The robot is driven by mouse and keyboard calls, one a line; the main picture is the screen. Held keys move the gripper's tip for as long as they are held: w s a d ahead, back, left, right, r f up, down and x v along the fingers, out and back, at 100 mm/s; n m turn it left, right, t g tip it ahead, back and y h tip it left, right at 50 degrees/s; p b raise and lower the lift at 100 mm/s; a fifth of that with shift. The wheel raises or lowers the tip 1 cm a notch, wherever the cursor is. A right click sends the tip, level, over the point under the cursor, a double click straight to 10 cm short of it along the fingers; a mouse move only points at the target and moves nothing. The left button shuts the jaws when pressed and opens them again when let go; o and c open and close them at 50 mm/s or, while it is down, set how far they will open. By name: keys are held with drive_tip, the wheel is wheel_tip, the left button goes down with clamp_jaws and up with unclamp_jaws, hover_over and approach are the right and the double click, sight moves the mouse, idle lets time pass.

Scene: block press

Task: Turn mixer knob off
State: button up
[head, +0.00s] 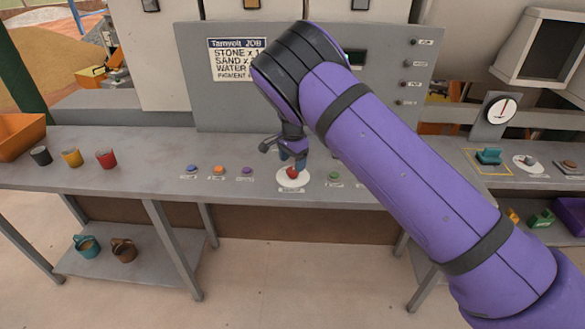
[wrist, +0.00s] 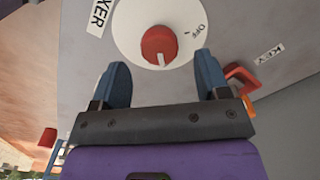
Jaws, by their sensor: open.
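The mixer knob (head: 292,173) is red and sits on a round white dial (head: 293,183) on the grey counter. The wrist view shows the knob (wrist: 159,44) large, with a white mark at its lower edge. The word OFF (wrist: 200,32) is printed on the dial to the knob's right, and the mark does not point at it. My gripper (wrist: 162,66) is open, with blue fingers to the left and right of the knob's line. The knob shows just beyond the fingertips, with no contact visible. In the head view my gripper (head: 292,160) hangs directly over the knob and partly hides it.
Blue (head: 192,169), orange (head: 219,169) and purple (head: 247,170) buttons lie left of the dial; a green button (head: 334,176) lies right. In the wrist view, a red-orange piece (wrist: 242,78) is near the right finger, by a KEY label.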

sight(293, 169)
drive_tip(key=shift+f, duration=1.7)
drive_tip(key=c, duration=0.9)
